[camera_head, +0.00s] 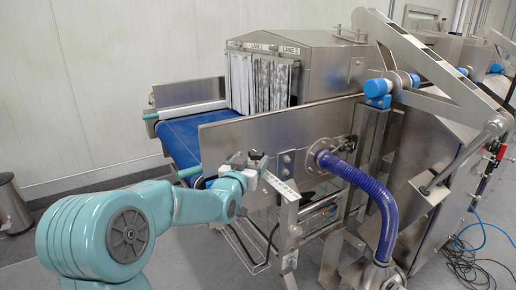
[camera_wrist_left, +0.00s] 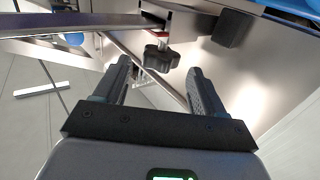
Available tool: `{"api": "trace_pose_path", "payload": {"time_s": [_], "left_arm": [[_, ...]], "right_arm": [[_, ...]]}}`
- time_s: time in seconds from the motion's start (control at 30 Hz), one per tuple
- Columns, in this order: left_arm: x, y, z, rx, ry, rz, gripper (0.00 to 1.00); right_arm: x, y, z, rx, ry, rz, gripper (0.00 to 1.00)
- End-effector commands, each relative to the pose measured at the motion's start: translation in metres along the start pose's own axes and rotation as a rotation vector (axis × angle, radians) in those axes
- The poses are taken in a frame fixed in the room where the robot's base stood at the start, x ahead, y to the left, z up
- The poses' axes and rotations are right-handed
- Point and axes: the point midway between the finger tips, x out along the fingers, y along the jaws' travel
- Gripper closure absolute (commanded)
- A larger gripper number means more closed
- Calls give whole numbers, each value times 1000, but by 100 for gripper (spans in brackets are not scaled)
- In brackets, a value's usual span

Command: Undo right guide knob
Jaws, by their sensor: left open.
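A black lobed guide knob (camera_wrist_left: 161,57) on a short threaded stem shows in the left wrist view, under a metal bracket with a red edge. It sits just ahead of my left gripper's fingertips (camera_wrist_left: 160,69), roughly centred between them and apart from both. The fingers are spread and hold nothing. In the head view my left arm reaches in to the steel side guide plate (camera_head: 300,130) of the conveyor. A small black knob (camera_head: 256,155) shows there by the wrist. The left fingertips are hard to make out in that view. My right gripper is not in view.
The blue belt (camera_head: 195,137) runs into the tunnel behind strip curtains (camera_head: 262,82). A purple hose (camera_head: 377,197) curves down right of my arm. A dark block (camera_wrist_left: 233,28) sits right of the knob in the wrist view. A bin (camera_head: 12,205) stands far left.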

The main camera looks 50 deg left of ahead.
Motion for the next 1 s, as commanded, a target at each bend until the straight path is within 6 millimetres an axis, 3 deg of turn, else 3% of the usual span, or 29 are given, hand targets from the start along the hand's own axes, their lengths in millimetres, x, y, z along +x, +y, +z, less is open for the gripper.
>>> {"api": "trace_pose_path", "payload": {"time_s": [0.1,0.3,0.7,0.73,0.87,1.0], "left_arm": [[27,0,-2,0,-1,1,30],[56,0,-1,0,0,0,30],[66,0,0,0,0,0,30],[66,0,0,0,1,0,36],[66,0,0,0,1,0,79],[66,0,0,0,1,-1,81]], "right_arm": [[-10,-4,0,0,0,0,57],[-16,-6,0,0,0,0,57],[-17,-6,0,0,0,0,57],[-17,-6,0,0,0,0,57],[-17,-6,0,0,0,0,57],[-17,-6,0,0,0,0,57]]}}
